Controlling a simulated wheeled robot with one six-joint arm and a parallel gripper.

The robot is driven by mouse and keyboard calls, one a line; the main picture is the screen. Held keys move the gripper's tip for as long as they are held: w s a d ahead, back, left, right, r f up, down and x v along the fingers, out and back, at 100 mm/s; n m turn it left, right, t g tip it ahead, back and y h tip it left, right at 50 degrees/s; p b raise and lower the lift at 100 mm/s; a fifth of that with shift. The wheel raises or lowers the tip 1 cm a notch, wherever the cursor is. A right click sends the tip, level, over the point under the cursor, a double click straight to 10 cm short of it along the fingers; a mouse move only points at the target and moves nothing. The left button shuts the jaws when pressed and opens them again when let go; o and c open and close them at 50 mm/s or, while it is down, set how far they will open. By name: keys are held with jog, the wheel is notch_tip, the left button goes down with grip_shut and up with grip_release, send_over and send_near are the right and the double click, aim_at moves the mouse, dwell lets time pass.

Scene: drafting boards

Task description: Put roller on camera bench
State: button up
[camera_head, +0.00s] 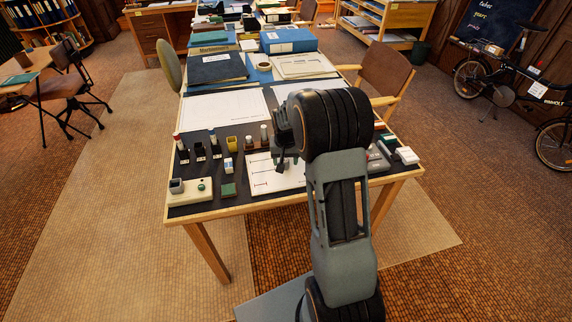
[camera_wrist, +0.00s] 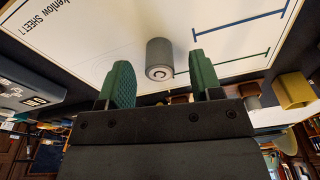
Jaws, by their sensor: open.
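A short grey cylinder (camera_wrist: 159,52), which looks like the roller, shows between and just beyond my fingertips in the wrist view. Its round end with a pale ring mark faces the camera. It is over a white drawing sheet (camera_wrist: 100,25); I cannot tell how it rests there. My gripper (camera_wrist: 161,76) is open, with one green pad on each side of the cylinder and gaps at both sides. In the head view my gripper (camera_head: 287,157) is over the near part of the drafting table (camera_head: 290,202), partly hidden by my arm. I cannot tell which surface is the camera bench.
Small bottles and blocks (camera_head: 200,150) stand left of my gripper, by a cream tray (camera_head: 190,197) and a green block (camera_head: 228,190). More small boxes (camera_head: 406,155) lie at the right. Folders (camera_head: 288,40) fill the far side. A chair (camera_head: 385,72) stands at the right edge.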

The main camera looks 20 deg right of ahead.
jog(key=shift+f, duration=0.65)
jog(key=c, duration=1.1)
jog(key=shift+w+r, duration=0.1)
jog(key=shift+r, duration=0.1)
